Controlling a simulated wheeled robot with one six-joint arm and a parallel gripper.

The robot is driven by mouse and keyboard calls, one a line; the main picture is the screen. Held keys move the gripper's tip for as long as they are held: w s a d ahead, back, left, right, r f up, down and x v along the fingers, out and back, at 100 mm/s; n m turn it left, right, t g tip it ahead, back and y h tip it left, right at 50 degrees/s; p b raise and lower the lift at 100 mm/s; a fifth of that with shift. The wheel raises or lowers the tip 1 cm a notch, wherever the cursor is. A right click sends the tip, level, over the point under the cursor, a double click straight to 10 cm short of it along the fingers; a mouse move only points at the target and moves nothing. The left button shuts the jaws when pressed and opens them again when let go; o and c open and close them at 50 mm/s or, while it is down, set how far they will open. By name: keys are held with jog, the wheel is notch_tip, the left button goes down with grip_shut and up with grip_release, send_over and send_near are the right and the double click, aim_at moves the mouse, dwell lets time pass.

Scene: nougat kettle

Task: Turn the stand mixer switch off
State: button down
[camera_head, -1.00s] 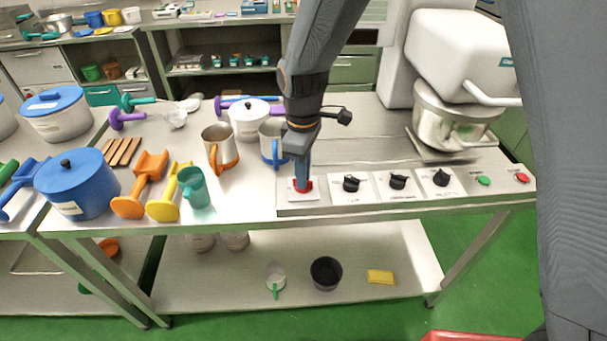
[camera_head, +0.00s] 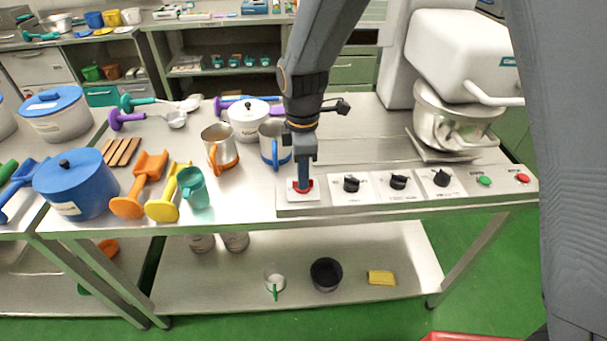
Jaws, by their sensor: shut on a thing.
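The stand mixer (camera_head: 462,58) is white, with a metal bowl (camera_head: 452,118) under its head, at the right end of the steel table. A control strip runs along the table's front edge. At its left end is a red switch (camera_head: 297,186) on a white plate (camera_head: 291,196). My gripper (camera_head: 304,188) points straight down and is shut on the red switch. The fingers hide much of the switch, so its exact position cannot be told. The black knobs (camera_head: 351,184) are to the right of my gripper.
A green button (camera_head: 485,180) and a red button (camera_head: 522,178) sit at the strip's right end. Metal mugs (camera_head: 218,147), a white pot (camera_head: 249,120), a teal mug (camera_head: 193,188) and scoops (camera_head: 165,190) stand left of my gripper. The table behind the knobs is mostly clear.

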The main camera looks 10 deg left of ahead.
jog(key=shift+a+r, duration=0.1)
jog(key=shift+r, duration=0.05)
jog(key=c, duration=1.8)
grip_release()
jog(key=shift+r+b, duration=1)
jog(key=shift+r, duration=2.85)
